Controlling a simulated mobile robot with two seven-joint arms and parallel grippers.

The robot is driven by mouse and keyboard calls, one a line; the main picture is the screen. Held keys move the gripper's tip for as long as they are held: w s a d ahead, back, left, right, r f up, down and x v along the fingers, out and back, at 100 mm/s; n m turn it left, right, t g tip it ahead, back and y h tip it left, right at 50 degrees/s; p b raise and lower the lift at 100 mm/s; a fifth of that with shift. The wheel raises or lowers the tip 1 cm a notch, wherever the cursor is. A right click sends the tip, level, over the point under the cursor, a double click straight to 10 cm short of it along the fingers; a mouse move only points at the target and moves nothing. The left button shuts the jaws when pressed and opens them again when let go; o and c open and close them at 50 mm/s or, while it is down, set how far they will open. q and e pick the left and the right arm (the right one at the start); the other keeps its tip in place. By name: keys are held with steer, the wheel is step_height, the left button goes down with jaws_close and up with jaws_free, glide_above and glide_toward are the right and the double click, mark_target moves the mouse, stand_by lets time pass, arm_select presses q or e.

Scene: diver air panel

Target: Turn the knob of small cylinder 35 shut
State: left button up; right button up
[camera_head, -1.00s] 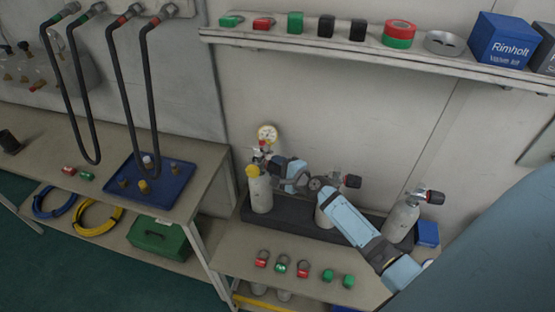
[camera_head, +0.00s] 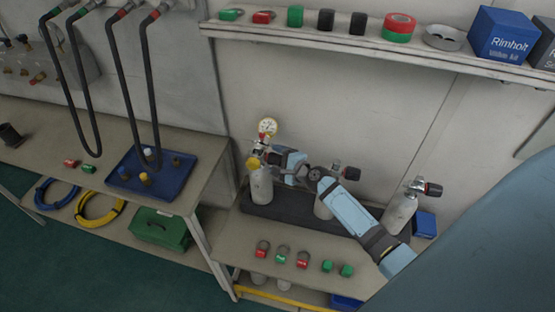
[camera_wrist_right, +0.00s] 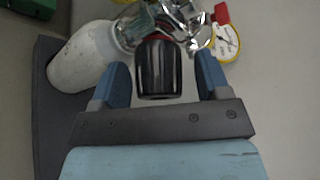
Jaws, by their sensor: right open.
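Three pale small cylinders stand in a dark rack on the low bench: the left one (camera_head: 261,185), a middle one (camera_head: 322,209) partly behind my arm, and the right one (camera_head: 400,213). I cannot read any number on them. My right gripper (camera_head: 279,160) is at the valve of the left cylinder, which carries a pressure gauge (camera_head: 267,126). In the right wrist view, a black ribbed knob (camera_wrist_right: 159,68) sits between the two blue fingers of the open gripper (camera_wrist_right: 160,82), with gaps visible on both sides. My left gripper is out of view.
The dark rack (camera_head: 285,211) holds the cylinders. Red and green ring fittings (camera_head: 282,255) lie along the bench front. The middle cylinder's valve knob (camera_head: 350,173) and the right one's (camera_head: 433,189) stick out nearby. A shelf (camera_head: 330,38) runs above. A blue tray (camera_head: 177,187) is left.

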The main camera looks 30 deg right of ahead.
steer(key=b+v, duration=0.1)
steer(key=v, duration=1.2)
steer(key=shift+s, duration=0.4)
steer(key=shift+r, duration=0.1)
